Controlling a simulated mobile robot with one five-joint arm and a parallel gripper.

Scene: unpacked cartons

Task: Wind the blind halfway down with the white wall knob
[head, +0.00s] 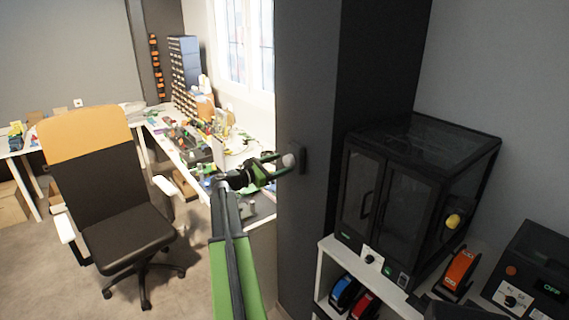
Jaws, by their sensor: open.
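The white knob (289,160) sticks out from a dark plate on the side of the grey wall column in the middle of the head view. My gripper (278,166), black and green, reaches in from the left at the end of my green arm. Its jaws are open, with the fingertips at or just beside the knob; I cannot tell whether they touch it. The window (238,40) shows bright panes at the top, cut off by the frame edge. I cannot make out a blind on it.
The grey column (305,90) stands right beside my gripper. A cluttered white bench (185,150) lies behind my arm. An office chair (125,210) stands at left on open floor. A dark glass-doored cabinet (400,200) sits on a white shelf at right.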

